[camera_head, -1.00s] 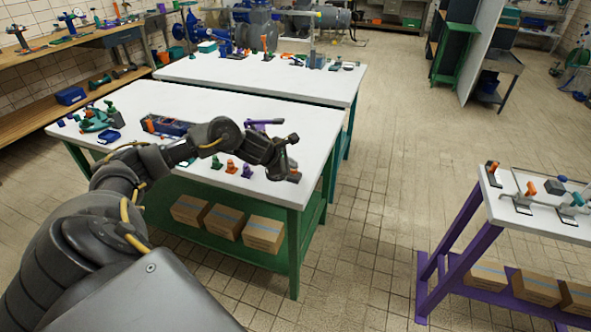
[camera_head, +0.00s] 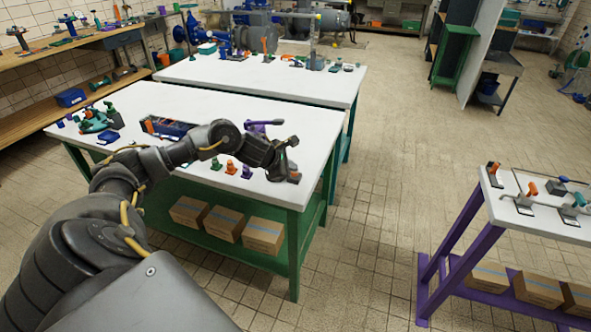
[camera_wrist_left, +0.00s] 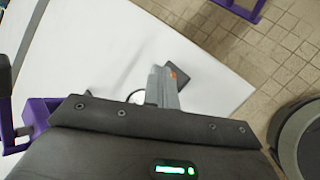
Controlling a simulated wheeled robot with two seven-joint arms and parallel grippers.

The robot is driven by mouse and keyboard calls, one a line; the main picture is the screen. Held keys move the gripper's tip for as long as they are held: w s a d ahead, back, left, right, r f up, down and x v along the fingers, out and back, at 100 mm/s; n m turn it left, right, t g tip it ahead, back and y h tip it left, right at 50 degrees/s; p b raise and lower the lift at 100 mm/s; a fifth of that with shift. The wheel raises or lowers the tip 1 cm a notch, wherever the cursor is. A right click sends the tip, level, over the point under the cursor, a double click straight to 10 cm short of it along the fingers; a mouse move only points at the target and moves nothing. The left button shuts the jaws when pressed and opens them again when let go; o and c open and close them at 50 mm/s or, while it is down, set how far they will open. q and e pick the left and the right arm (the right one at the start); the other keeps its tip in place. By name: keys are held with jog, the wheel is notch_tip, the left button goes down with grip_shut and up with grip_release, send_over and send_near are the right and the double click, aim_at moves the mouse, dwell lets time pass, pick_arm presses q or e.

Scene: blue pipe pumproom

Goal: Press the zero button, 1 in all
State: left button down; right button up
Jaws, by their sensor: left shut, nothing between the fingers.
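My left gripper (camera_head: 284,162) reaches over the near right corner of the white-topped table with the green frame. It is shut and empty. In the left wrist view its grey fingers (camera_wrist_left: 164,88) point at a small dark box (camera_wrist_left: 184,77) with an orange-red spot (camera_wrist_left: 173,74) on it, which the fingers partly cover. This box also shows just beyond the gripper in the head view (camera_head: 294,177). I cannot read any label, so I cannot tell whether the orange-red spot is the zero button. I cannot tell whether the fingers touch it. My right gripper is in neither view.
A purple device (camera_head: 264,122) stands beside the gripper on the white table top (camera_head: 215,101). Several small coloured parts stand left of the gripper, with a blue tray (camera_head: 168,127) behind. A purple-framed table (camera_head: 530,215) stands at the right. Open floor lies between.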

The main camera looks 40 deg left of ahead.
pick_arm(q)
jog(key=shift+r, duration=0.1)
jog(key=shift+r+p, duration=0.85)
jog(key=shift+r, duration=0.35)
notch_tip(320, 180, up, 5)
jog(key=p, duration=0.3)
jog(key=shift+f, duration=0.1)
dwell(0.5)
